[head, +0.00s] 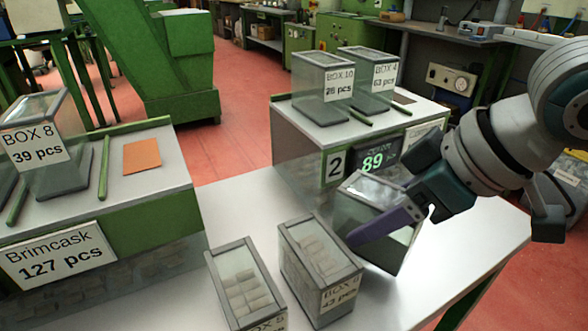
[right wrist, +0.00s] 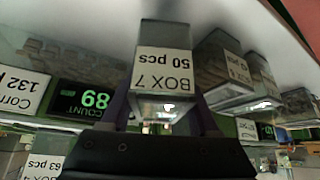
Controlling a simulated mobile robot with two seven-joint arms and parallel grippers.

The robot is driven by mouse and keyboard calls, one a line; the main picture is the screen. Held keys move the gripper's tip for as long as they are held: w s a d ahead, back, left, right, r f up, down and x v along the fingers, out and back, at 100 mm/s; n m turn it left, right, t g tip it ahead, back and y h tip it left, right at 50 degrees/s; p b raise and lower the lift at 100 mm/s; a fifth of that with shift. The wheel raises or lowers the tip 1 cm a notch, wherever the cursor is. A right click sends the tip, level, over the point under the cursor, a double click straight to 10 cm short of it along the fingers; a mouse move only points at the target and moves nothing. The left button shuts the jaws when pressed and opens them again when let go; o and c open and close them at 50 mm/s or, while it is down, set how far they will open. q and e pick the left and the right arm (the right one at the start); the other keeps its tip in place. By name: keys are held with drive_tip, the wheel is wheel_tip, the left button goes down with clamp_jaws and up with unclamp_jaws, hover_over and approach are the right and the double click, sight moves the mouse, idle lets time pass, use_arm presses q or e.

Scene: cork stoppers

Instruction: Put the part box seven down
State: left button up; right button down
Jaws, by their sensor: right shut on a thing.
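Part box seven (head: 352,214) is a clear box with grey edges, tilted, in front of the number 2 stand in the head view. In the right wrist view its label (right wrist: 164,72) reads BOX 7, 50 pcs, upside down. My right gripper (head: 376,228) is shut on it, with a purple finger along its side. In the right wrist view the box sits between the two fingers. I cannot tell whether its lower edge touches the white table (head: 236,196). My left gripper is not in view.
Box 6 (head: 322,296) and a box labelled 5 (head: 240,310), both with corks, stand left of the held box. Behind it is the number 2 stand (head: 290,150) with a display reading 89 and boxes 10 and 4 on top. The Brimcask stand (head: 150,214) is at left.

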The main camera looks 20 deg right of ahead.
wheel_tip(320, 180, down, 3)
drive_tip(key=shift+f+b, duration=0.1)
drive_tip(key=shift+b, duration=0.25)
drive_tip(key=shift+c, duration=0.6)
unclamp_jaws()
drive_tip(key=shift+f, duration=0.1)
